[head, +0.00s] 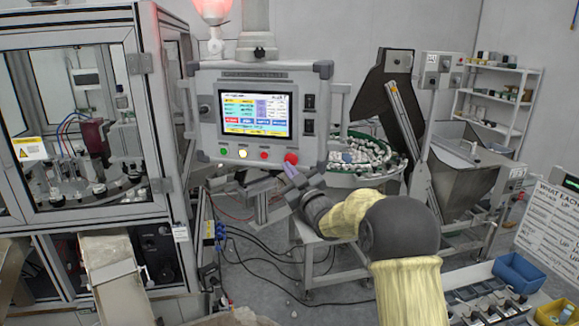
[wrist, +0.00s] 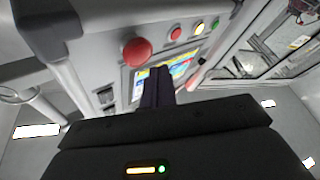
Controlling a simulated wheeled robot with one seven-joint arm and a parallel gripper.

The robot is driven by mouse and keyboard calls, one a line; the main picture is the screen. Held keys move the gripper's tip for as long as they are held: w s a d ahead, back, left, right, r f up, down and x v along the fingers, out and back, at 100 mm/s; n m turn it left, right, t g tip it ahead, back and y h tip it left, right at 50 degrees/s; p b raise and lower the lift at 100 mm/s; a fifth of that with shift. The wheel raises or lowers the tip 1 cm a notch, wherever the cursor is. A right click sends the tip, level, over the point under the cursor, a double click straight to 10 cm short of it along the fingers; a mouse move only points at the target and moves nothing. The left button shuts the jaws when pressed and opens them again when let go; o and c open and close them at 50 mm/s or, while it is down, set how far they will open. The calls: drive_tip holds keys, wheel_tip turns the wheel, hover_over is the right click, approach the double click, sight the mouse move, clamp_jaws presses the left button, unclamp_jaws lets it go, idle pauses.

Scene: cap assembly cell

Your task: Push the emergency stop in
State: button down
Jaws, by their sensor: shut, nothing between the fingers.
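The emergency stop (head: 291,158) is a large red mushroom button at the right end of the button row, low on the control panel (head: 315,148). In the wrist view, which is turned upside down, the emergency stop (wrist: 137,52) stands out from the panel, left of my fingers. My gripper (head: 285,168) is shut and empty, just below and in front of the button in the head view. Its dark fingers (wrist: 159,76) overlap the screen in the wrist view, with a gap in the picture between them and the button. The exact depth between them is unclear.
A smaller red button (head: 264,156), a lit yellow button (head: 242,154) and a green button (head: 223,152) sit left of the stop. The screen (head: 255,113) is above them. A glazed machine cabinet (head: 75,120) stands left; a round feeder (head: 360,155) stands right.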

drive_tip(key=shift+s, duration=0.1)
drive_tip(key=s+b, duration=0.2)
drive_tip(key=s+a+b, duration=0.1)
drive_tip(key=s+b, duration=0.1)
drive_tip(key=shift+s, duration=0.3)
idle(0.4)
